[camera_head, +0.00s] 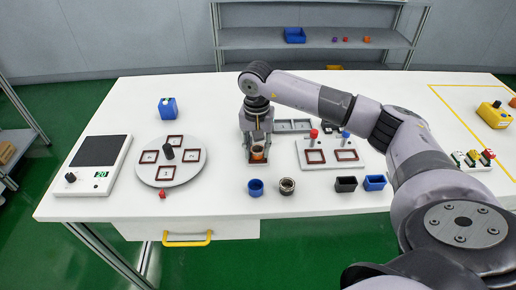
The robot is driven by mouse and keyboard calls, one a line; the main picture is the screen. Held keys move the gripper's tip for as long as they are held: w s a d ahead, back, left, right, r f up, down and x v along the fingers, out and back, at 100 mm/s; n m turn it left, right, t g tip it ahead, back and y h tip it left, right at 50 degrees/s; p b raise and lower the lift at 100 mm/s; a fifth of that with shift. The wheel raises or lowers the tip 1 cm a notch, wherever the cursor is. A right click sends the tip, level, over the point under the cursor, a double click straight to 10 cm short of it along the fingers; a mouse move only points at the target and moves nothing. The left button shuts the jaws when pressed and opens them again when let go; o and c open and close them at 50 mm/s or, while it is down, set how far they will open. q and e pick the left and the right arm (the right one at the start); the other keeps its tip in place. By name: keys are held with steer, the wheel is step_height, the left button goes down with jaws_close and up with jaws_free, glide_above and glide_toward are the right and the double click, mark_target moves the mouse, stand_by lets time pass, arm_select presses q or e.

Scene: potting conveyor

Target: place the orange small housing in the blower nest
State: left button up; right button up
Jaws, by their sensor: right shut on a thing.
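The orange small housing (257,153) is between the fingers of my right gripper (257,148), which points down near the middle of the table. The gripper is shut on it. Just below and around the housing a dark red square frame (258,162) shows at table level. I take this frame for the blower nest, but its label is not visible. I cannot tell whether the housing touches the nest floor or hangs just above it. The fingers hide part of the housing. My left gripper is not in view.
A round plate (191,180) with square nests and a scale (96,185) lie left. A two-nest fixture (312,167) stands close right. A blue cup (256,187), a dark ring-shaped part (287,186), a black box (346,184) and a blue box (374,182) stand near the front edge.

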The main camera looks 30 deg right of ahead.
steer(key=shift+s+f, duration=0.35)
steer(key=shift+f, duration=0.3)
steer(key=o, duration=0.6)
steer(key=shift+a, duration=0.1)
steer(key=o, duration=0.4)
steer(key=shift+w+f, duration=0.15)
steer(key=shift+w, duration=0.05)
steer(key=shift+c, duration=0.2)
step_height(320, 180, up, 12)
steer(key=shift+w+r, duration=0.2)
steer(key=shift+r, duration=0.05)
